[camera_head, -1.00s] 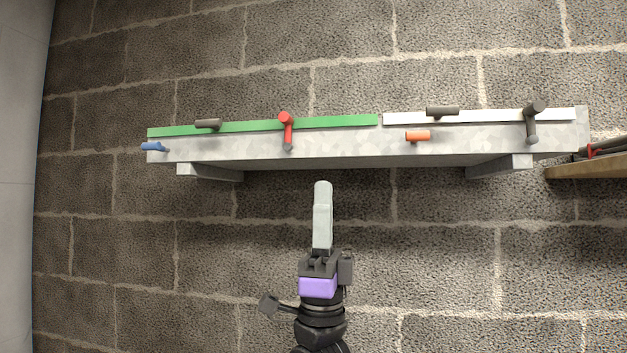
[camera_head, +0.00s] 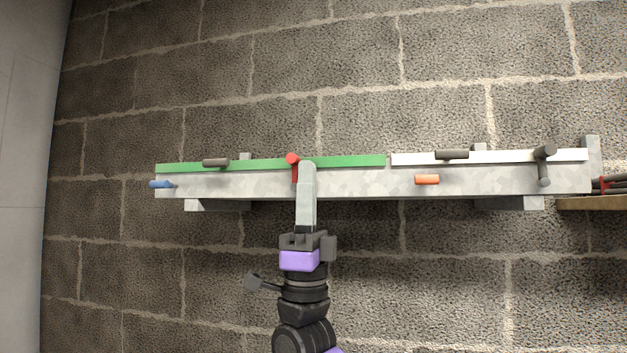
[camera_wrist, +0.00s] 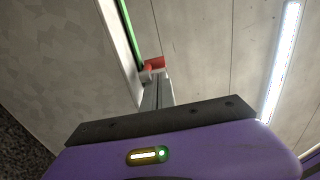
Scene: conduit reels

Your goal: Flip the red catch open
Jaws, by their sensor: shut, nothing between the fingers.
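The red catch (camera_head: 292,159) sits on the green strip (camera_head: 345,161) of the grey metal rail (camera_head: 360,183). Its arm hangs down over the rail's front, and its lower end is hidden behind my gripper (camera_head: 307,166). My gripper is shut and empty, its tips just right of the catch in the head view. I cannot tell whether they touch. In the wrist view the red catch (camera_wrist: 154,65) shows just beyond the tips of my gripper (camera_wrist: 157,82), beside the green strip.
A dark catch (camera_head: 544,165) hangs at the white strip's right end. Dark pegs (camera_head: 215,162) (camera_head: 452,154) lie along the strips. A blue peg (camera_head: 160,184) and an orange peg (camera_head: 427,179) stick out of the rail's front. A wooden shelf (camera_head: 590,203) is at the right.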

